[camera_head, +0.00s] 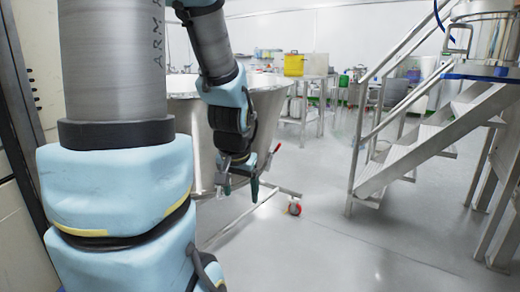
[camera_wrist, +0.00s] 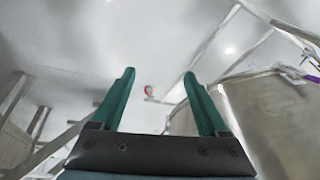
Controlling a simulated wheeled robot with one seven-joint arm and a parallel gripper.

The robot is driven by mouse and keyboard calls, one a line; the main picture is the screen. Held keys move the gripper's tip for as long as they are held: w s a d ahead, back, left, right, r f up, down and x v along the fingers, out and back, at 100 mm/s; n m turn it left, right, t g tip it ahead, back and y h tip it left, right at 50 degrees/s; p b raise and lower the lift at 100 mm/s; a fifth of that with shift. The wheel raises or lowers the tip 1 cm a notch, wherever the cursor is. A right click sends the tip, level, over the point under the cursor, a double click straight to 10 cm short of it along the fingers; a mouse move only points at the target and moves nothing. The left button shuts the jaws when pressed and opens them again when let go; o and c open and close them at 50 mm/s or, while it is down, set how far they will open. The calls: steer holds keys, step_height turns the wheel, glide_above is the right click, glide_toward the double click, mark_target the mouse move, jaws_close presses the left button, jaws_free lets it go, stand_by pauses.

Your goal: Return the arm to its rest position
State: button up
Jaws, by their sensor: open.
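My arm hangs down across the left half of the head view, with its wrist low in front of a large steel vessel. My gripper (camera_head: 240,188) points down towards the floor at the end of the arm. In the wrist view my gripper (camera_wrist: 160,100) shows two green fingers spread wide apart, with nothing between them but floor further off. The gripper is empty and touches nothing that I can see.
The large steel vessel (camera_head: 185,120) stands close behind my arm on a wheeled frame with a red caster (camera_head: 294,208). Metal stairs (camera_head: 420,150) with handrails stand at the right. A yellow container (camera_head: 294,64) sits at the back. The floor between is clear.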

steer(key=s+a+f+n+g, duration=0.2)
steer(key=s+f+n+g, duration=0.1)
steer(key=s, duration=0.4)
step_height(320, 180, up, 22)
steer(key=w+p, duration=0.1)
steer(key=p, duration=2)
steer(key=shift+f, duration=0.2)
